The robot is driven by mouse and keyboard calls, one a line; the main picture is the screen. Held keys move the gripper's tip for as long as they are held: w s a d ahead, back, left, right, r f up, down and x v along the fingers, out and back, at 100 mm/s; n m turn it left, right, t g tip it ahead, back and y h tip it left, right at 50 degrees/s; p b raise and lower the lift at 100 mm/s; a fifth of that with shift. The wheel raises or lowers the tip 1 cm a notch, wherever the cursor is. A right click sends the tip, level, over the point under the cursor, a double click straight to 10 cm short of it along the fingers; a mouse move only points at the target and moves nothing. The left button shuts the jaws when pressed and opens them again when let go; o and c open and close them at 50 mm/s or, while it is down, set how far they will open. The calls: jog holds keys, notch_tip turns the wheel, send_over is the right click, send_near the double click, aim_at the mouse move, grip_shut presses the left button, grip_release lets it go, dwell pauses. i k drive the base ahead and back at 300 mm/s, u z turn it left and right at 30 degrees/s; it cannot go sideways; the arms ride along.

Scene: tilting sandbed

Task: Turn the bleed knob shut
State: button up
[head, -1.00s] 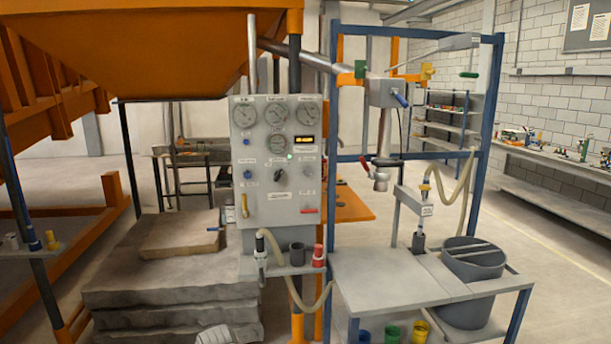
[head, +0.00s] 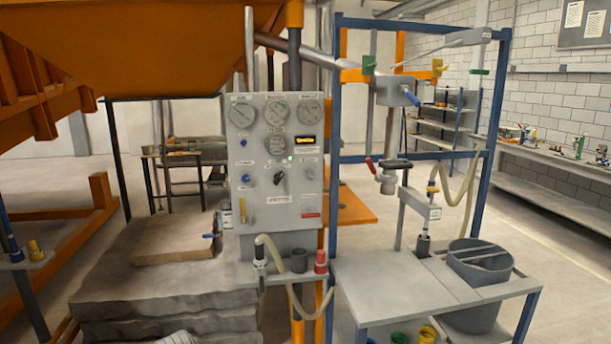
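A grey control panel (head: 231,215) stands upright left of the middle, with several dials in its upper part. On its face are a small blue knob (head: 246,178) at the left, a black knob (head: 279,178) in the middle and a small grey knob (head: 309,176) at the right. Another small blue part (head: 243,142) sits above the left knob. The labels are too small to read, so I cannot tell which is the bleed knob or how far it is turned. My gripper is not in view.
A yellow-handled part (head: 242,211) is low on the panel. A small shelf below it holds a hose end (head: 260,252), a dark cup (head: 299,260) and a red part (head: 320,262). Stacked stone slabs (head: 130,287) stand at left, a grey bench (head: 400,290) at right. An orange hopper (head: 150,50) overhangs.

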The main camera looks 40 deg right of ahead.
aim_at(309, 174)
jog(key=i, duration=1.05)
jog(key=z, duration=0.65)
